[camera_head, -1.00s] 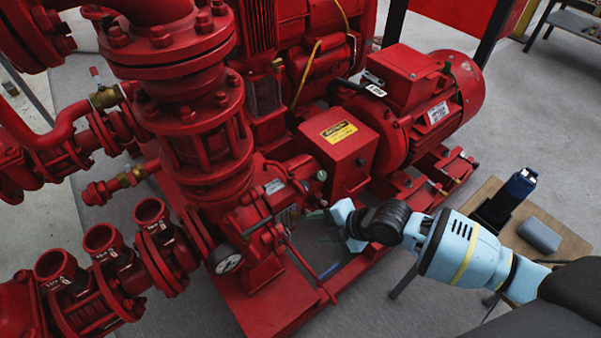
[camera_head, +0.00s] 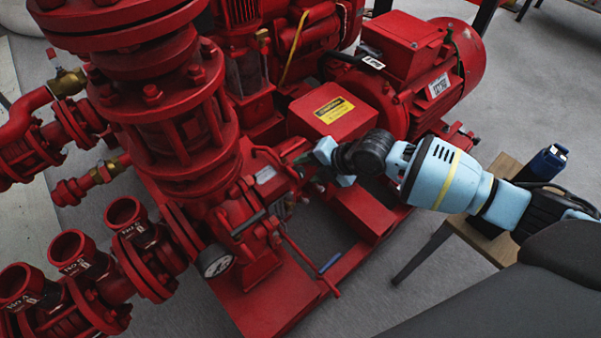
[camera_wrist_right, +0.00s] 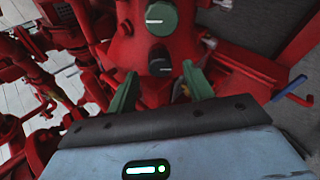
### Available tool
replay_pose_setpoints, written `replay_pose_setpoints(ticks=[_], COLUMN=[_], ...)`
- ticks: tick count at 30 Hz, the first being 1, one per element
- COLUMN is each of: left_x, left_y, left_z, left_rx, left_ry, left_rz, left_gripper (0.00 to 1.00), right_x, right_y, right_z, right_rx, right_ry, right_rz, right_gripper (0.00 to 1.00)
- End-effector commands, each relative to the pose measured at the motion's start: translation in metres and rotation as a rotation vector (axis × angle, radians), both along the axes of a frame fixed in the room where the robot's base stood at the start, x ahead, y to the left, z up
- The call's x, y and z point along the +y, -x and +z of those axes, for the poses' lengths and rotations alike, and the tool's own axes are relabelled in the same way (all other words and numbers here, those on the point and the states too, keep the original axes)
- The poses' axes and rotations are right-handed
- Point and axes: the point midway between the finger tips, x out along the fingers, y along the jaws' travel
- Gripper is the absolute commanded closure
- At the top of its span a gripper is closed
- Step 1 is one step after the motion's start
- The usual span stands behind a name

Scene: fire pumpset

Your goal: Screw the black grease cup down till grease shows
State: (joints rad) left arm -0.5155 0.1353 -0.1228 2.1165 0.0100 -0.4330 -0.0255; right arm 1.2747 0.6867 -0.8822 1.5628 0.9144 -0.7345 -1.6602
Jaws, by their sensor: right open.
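In the right wrist view a black round cup (camera_wrist_right: 160,62) with a small white mark sits on the red pump body (camera_wrist_right: 125,50). A dark green round cup (camera_wrist_right: 161,18) with a white mark is just beyond it. My right gripper (camera_wrist_right: 160,76) is open, its two green fingers pointing at the black cup, one to either side. The fingers look apart from the cup; the exact gap is hard to tell. In the head view my right gripper (camera_head: 308,162) is beside the pump's bearing housing and hides the cups. My left gripper is not in view.
A red box with a yellow label (camera_head: 333,110) stands close behind the gripper. The red motor (camera_head: 425,65) is beyond it. A pressure gauge (camera_head: 215,262) and a blue-tipped rod (camera_head: 330,262) are near the pump's front. A small wooden table (camera_head: 430,262) stands at right.

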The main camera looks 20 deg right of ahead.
Motion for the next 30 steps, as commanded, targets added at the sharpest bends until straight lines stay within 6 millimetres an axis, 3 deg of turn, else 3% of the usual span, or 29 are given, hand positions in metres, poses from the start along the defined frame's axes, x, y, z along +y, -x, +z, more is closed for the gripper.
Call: replay_pose_setpoints(ticks=[1,7,20,30], left_x=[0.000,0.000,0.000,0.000], left_y=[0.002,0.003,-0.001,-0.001], left_z=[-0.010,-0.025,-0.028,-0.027], left_rx=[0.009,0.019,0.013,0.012], left_ry=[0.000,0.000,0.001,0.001], left_rz=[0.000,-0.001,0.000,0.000], left_gripper=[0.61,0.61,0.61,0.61], right_x=[0.004,0.013,0.016,0.016], right_y=[-0.004,-0.014,-0.019,-0.019], right_z=[-0.011,-0.024,-0.026,-0.026], right_rx=[0.003,0.003,-0.001,-0.001], right_ry=[-0.002,-0.002,-0.001,-0.001], right_rz=[0.000,0.000,0.000,0.000], right_gripper=[0.48,0.48,0.48,0.90])
